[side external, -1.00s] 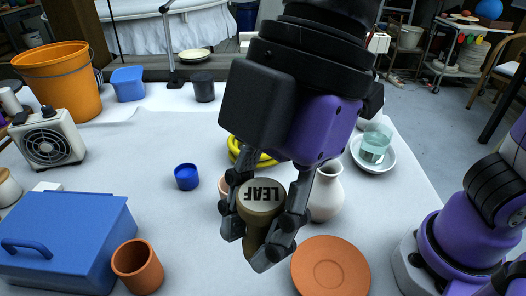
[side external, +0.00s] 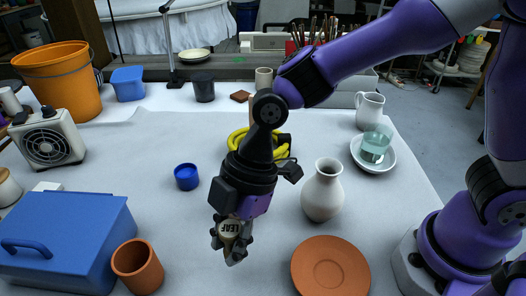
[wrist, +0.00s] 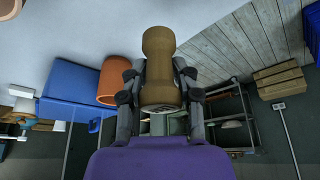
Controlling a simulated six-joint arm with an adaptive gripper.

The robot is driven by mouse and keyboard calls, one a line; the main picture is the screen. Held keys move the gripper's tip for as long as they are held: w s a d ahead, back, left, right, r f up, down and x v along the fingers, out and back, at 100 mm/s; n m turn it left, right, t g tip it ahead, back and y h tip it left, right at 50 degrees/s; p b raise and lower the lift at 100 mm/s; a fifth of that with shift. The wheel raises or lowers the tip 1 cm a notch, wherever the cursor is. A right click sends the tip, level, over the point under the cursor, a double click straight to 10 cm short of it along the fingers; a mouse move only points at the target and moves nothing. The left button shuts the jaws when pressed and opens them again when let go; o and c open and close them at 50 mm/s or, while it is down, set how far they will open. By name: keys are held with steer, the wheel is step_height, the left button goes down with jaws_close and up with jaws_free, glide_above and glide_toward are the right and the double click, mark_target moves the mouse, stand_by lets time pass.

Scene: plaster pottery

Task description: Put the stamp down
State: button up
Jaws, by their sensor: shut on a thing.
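The stamp (side external: 230,230) is a brown wooden piece with a narrow waist, and its pale end reads LEAF. My gripper (side external: 232,242) is shut on it, with a finger on each side. In the side view the stamp is above the white table (side external: 160,230), its lettered end facing the camera; its gap from the table is hard to judge. The wrist view also shows the stamp (wrist: 158,55) between the fingers, with part of its side hidden by them.
A blue box (side external: 70,225) and terracotta cup (side external: 138,268) stand left of my gripper. A white vase (side external: 322,195) and terracotta saucer (side external: 330,266) are right. A yellow coil (side external: 238,137) and small blue cup (side external: 187,177) lie behind. Bare table shows between the blue cup and terracotta cup.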

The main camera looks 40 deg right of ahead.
steer(key=shift+w+d+f, duration=0.15)
steer(key=shift+w+f, duration=0.2)
steer(key=shift+w, duration=0.15)
steer(key=shift+w+d+f, duration=0.15)
steer(key=shift+w+f, duration=0.15)
steer(key=shift+w, duration=0.2)
steer(key=shift+w+f, duration=0.1)
steer(key=shift+f, duration=1.9)
steer(key=shift+f, duration=0.1)
steer(key=o, duration=1)
steer(key=shift+o, duration=0.2)
